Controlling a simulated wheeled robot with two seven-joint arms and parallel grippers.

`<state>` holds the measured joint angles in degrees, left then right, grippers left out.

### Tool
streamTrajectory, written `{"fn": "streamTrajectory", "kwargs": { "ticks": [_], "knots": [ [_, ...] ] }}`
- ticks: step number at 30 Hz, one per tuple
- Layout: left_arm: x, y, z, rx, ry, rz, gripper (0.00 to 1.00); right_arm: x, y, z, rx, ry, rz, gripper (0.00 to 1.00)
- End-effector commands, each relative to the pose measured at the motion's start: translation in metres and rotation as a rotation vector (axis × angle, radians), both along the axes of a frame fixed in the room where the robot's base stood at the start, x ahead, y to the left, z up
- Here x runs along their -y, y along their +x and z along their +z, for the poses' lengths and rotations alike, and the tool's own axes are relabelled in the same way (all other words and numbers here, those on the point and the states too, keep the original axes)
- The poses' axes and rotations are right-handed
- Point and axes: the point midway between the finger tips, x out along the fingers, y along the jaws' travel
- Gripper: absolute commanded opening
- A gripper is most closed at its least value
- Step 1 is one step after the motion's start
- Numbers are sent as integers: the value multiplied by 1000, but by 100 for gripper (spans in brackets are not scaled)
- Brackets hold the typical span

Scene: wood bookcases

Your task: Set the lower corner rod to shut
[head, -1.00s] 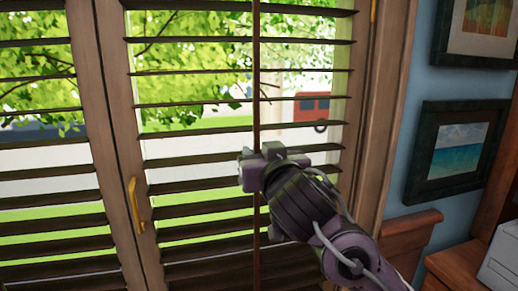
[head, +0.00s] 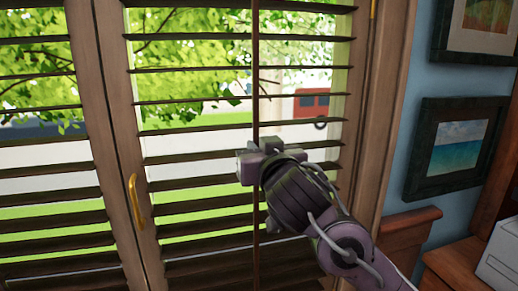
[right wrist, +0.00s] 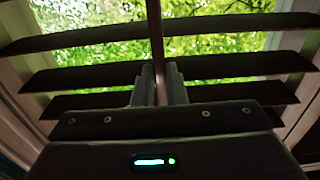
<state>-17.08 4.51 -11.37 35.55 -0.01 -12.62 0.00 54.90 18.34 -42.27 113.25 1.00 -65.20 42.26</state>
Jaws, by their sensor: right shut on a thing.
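The rod (head: 256,84) is a thin dark upright bar down the middle of the right shutter panel. It crosses the panel's dark slats (head: 190,184). The slats are tilted open, with bright gaps between them. My right gripper (head: 248,163) is shut on the rod around the panel's mid-height. In the right wrist view the rod (right wrist: 156,36) runs down between the two fingers (right wrist: 160,88), which close on it. The gripped part is mostly hidden by the fingers. My left gripper is not in view.
A brass handle (head: 136,202) is on the wood frame left of the panel. Another slatted panel (head: 40,170) is further left. Framed pictures (head: 455,150) hang on the blue wall at the right. Wooden furniture (head: 455,268) stands at the lower right.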

Motion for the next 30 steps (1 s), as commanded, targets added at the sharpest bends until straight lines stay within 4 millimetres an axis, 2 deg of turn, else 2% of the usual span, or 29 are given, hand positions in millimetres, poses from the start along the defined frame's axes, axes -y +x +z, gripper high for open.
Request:
{"fn": "streamTrajectory", "kwargs": {
  "ticks": [9,18,19,24,30],
  "knots": [
    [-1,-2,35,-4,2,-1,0,-3,12,45,-1,3,0,0],
    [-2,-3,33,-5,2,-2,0,-2,13,47,7,5,-1,0],
    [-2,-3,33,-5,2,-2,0,-2,13,47,8,5,-1,13],
    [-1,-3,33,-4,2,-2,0,-3,13,46,5,3,0,34],
    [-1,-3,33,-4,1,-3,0,-3,13,44,3,2,-1,34]
  ]
}}
